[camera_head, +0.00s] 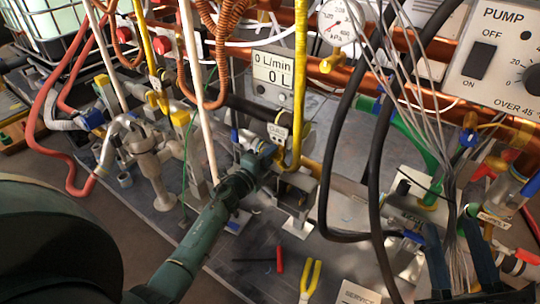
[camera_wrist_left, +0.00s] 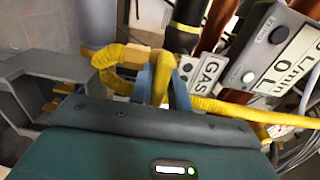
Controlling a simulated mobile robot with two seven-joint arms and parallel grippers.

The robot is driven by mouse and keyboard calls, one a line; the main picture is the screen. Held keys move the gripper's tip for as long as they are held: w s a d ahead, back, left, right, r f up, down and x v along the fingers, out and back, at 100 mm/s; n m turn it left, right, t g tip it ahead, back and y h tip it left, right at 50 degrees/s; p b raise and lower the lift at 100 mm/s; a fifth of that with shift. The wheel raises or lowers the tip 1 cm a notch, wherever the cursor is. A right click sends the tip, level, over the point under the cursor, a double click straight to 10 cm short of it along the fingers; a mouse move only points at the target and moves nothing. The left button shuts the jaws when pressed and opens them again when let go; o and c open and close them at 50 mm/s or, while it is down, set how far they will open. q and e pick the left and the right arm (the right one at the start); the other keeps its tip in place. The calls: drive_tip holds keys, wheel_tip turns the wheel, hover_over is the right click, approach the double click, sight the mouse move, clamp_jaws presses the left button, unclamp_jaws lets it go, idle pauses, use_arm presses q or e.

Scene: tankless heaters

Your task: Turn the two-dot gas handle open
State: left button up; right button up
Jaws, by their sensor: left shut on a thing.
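A white GAS tag (camera_head: 278,133) hangs at the yellow gas hose (camera_head: 300,80) in the middle of the head view; it also shows in the wrist view (camera_wrist_left: 211,72). I cannot make out its dots clearly. My left gripper (camera_head: 262,152) reaches in just below this tag. Its blue fingers (camera_wrist_left: 163,78) are shut at the gas valve, with the yellow hose passing over and between them in the wrist view. The gas handle in their grip is mostly hidden. My right gripper (camera_head: 460,265) shows at the lower right, fingers apart and empty.
A flow meter (camera_head: 273,72) stands just behind the tag. Another yellow-handled valve (camera_head: 180,118) is to the left. Black hoses (camera_head: 374,190) and grey wires (camera_head: 440,120) hang between my grippers. A red-handled tool (camera_head: 279,259) and yellow pliers (camera_head: 311,279) lie on the bench.

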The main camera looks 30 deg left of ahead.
use_arm(q)
clamp_jaws()
